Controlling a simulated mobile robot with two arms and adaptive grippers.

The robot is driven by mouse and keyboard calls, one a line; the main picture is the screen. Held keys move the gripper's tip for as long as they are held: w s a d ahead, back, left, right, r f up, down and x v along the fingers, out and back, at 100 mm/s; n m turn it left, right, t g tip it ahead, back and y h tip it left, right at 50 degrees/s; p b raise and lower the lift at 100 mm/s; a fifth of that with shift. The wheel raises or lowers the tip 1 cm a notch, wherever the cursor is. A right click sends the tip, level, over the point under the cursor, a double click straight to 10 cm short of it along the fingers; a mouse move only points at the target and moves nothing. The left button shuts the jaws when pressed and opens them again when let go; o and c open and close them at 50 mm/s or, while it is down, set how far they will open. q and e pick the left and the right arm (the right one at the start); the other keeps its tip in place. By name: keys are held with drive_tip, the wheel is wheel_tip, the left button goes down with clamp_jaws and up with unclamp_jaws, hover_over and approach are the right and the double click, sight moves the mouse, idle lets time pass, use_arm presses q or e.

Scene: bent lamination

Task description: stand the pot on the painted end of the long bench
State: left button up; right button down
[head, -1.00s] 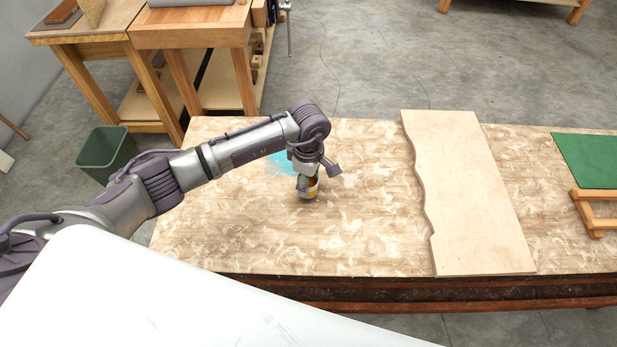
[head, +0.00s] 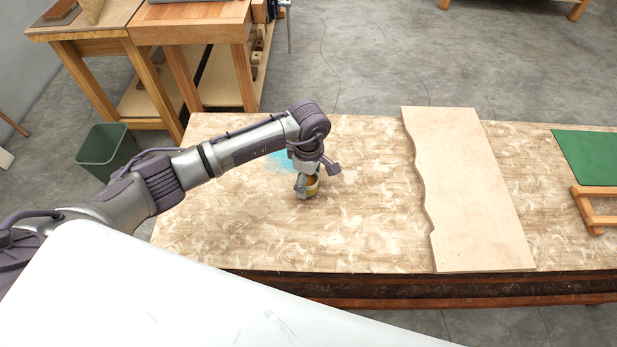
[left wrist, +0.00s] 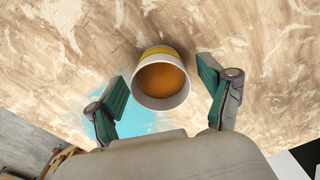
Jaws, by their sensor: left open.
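The pot (head: 313,188) is a small open can with a pale rim, a yellow band and orange-brown inside. It stands upright on the long bench (head: 350,240). In the left wrist view the pot (left wrist: 161,78) shows from above, between and just beyond the fingers. My left gripper (left wrist: 162,84) is open, with a visible gap beside the pot on both sides. In the head view my left gripper (head: 307,186) partly hides the pot. The light-blue painted patch (head: 281,160) is partly hidden by my arm; it also shows in the left wrist view (left wrist: 140,118), beside the pot. My right gripper is out of view.
A pale wavy-edged board (head: 470,190) lies across the bench to the right. Beyond it are a green sheet (head: 590,155) and a wooden frame (head: 598,207). A green bin (head: 106,150) stands on the floor at left. The bench between pot and board is clear.

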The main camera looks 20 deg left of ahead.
use_arm(q)
drive_tip(key=shift+w+r, duration=0.1)
drive_tip(key=shift+r, duration=0.35)
wheel_tip(320, 180, up, 11)
drive_tip(key=b, duration=0.2)
drive_tip(key=shift+r+b, duration=0.15)
drive_tip(key=shift+b, duration=0.2)
